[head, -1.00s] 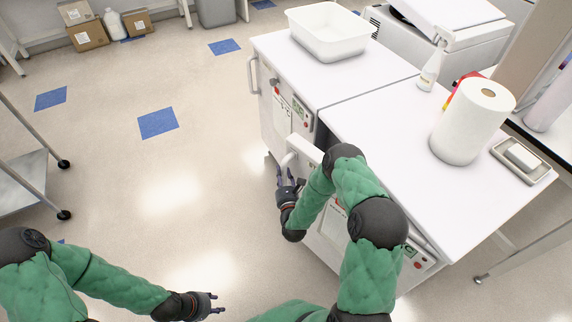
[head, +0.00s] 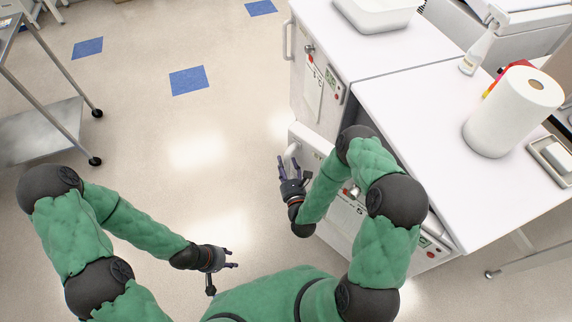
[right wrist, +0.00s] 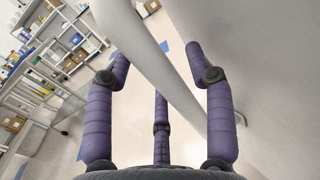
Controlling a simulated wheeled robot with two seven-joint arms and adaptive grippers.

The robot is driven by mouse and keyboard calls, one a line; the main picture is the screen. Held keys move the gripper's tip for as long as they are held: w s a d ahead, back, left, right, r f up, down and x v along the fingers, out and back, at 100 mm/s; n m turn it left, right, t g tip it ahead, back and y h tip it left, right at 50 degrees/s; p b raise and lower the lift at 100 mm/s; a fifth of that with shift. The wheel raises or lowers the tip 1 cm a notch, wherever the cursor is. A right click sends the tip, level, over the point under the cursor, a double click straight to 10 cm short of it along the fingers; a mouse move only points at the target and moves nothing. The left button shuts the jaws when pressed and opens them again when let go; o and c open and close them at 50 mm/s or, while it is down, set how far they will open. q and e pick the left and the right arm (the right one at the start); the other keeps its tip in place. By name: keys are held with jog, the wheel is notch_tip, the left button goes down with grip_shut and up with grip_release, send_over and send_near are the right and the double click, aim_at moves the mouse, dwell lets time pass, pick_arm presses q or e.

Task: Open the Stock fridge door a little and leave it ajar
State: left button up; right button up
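Two white under-counter fridges stand side by side; their label text is too small to read. The nearer fridge's door (head: 309,140) stands ajar, its handle side swung out from the cabinet, with a dark gap behind it. My right gripper (head: 290,171) is at this door's handle (head: 291,154). In the right wrist view the pale handle bar (right wrist: 150,62) runs diagonally between the spread purple fingers of the right gripper (right wrist: 160,75); they do not look closed on it. My left gripper (head: 232,258) is empty, fingers apart, over the floor, away from the fridges.
The farther fridge (head: 318,85) has its door shut. The countertop (head: 420,130) holds a white tub (head: 375,15), a spray bottle (head: 478,50) and a paper roll (head: 512,112). A metal cart (head: 45,130) stands at the left. The floor between is clear.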

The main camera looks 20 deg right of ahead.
dwell(0.3)
jog(key=s+a, duration=0.1)
jog(key=s, duration=1.1)
dwell(0.4)
